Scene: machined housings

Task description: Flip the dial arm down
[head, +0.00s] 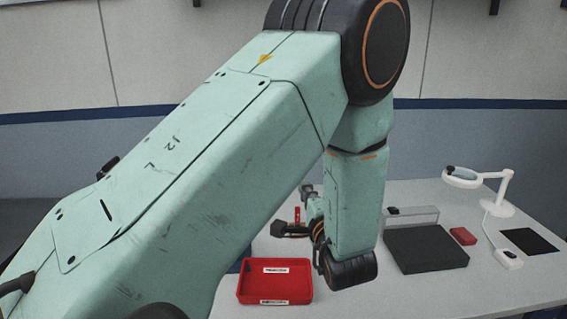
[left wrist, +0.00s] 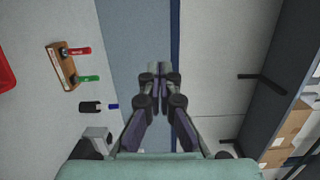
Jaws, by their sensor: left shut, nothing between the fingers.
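My left gripper (head: 280,229) shows small and dark beyond my large arm, above the bench near its back left part. In the left wrist view its fingers (left wrist: 158,80) are together and shut, with nothing between them. I cannot pick out the dial arm for certain in either view. A small dark piece with a blue end (left wrist: 98,107) lies left of the fingers, apart from them. A grey block with a dark part (left wrist: 97,140) is below it, partly hidden by my gripper body. My right gripper is not in view.
A red tray (head: 246,291) stands at the bench's front. A dark slab (head: 425,250), a small red box (head: 463,236) and a white magnifier lamp (head: 497,209) are to the right. A wooden rack (left wrist: 58,68) with red and green handles lies left of my fingers.

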